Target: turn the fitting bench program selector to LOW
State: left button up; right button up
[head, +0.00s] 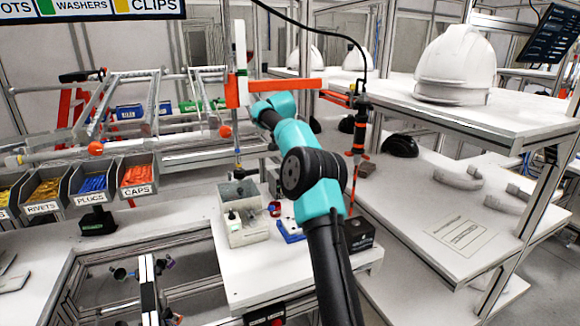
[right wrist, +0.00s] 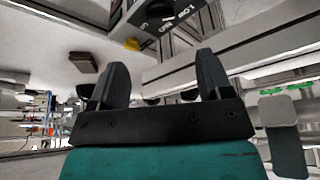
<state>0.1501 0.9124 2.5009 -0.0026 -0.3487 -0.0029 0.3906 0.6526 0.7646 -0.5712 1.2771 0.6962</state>
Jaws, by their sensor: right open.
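In the right wrist view, a dark panel (right wrist: 172,22) with white lettering shows at the top, and a small yellow part (right wrist: 133,44) shows at its lower left. It looks like the program selector, but the lettering is too small and tilted to read, so its setting cannot be told. My right gripper (right wrist: 162,66) is open and empty, with its fingers wide apart. The panel and the yellow part appear beyond the fingertips, apart from them. In the head view my teal and black arm reaches up the middle, and its gripper cannot be made out. My left gripper is not in view.
A white bench (head: 255,280) carries a grey box (head: 245,215), a blue part (head: 290,230) and a black box (head: 358,232). Labelled bins, including caps (head: 138,178), stand at left. A white helmet (head: 457,65) rests on the shelf at right. An orange-handled tool (head: 358,135) hangs beside my arm.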

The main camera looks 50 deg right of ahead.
jog(key=x, duration=1)
jog(key=shift+f, duration=0.25)
jog(key=c, duration=0.9)
